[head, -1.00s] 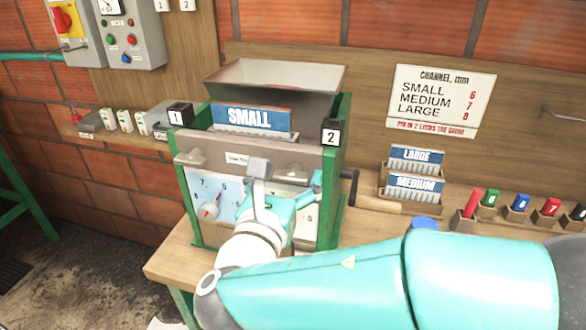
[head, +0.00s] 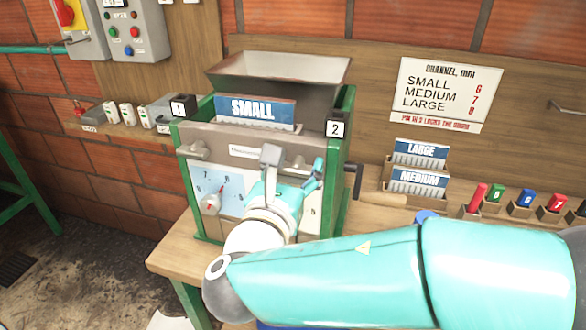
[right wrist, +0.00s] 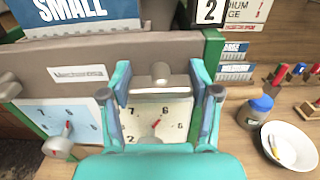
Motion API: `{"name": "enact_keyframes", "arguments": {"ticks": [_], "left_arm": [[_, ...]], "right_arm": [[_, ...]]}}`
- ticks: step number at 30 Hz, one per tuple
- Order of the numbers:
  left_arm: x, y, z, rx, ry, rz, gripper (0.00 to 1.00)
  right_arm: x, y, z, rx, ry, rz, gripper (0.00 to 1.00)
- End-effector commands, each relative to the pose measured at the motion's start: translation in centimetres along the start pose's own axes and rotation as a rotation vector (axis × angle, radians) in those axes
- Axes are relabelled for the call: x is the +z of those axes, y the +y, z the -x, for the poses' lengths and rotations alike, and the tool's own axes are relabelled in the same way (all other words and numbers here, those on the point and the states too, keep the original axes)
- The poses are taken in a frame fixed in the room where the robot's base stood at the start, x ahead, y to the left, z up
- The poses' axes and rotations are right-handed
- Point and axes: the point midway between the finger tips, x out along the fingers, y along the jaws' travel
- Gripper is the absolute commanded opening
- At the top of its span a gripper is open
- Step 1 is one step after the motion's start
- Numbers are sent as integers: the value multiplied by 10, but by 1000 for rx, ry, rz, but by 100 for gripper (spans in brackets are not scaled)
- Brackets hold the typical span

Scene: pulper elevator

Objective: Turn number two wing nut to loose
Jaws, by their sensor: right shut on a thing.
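The grey-and-green pulper (head: 265,138) stands on the wooden bench, with a SMALL plate (head: 256,110) at its top. The number two label (head: 337,129) is on its right corner. My right gripper (head: 295,170) is at the upper right of the front panel, its fingers on either side of the number two wing nut (right wrist: 160,72) and shut on it. In the right wrist view, the wing nut's round end and a pale horizontal bar show between the fingers. The number one wing nut (head: 194,150) is at the panel's left. My left gripper is out of view.
Two dials with red pointers sit on the panel, the left dial (head: 222,192) clear of my arm. A crank handle (head: 353,177) is at the pulper's right. LARGE and MEDIUM plates (head: 420,168), coloured pegs, a blue-lidded jar (right wrist: 255,110) and white bowl (right wrist: 290,147) stand to the right.

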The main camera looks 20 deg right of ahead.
Motion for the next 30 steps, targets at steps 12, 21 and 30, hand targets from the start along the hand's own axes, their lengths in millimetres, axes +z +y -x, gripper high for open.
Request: {"name": "enact_keyframes", "arguments": {"ticks": [12,21,30], "left_arm": [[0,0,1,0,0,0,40],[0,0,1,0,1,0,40],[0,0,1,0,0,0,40]], "right_arm": [[0,0,0,2,0,2,88],[0,0,2,2,0,3,88],[0,2,41,8,-2,1,88]]}}
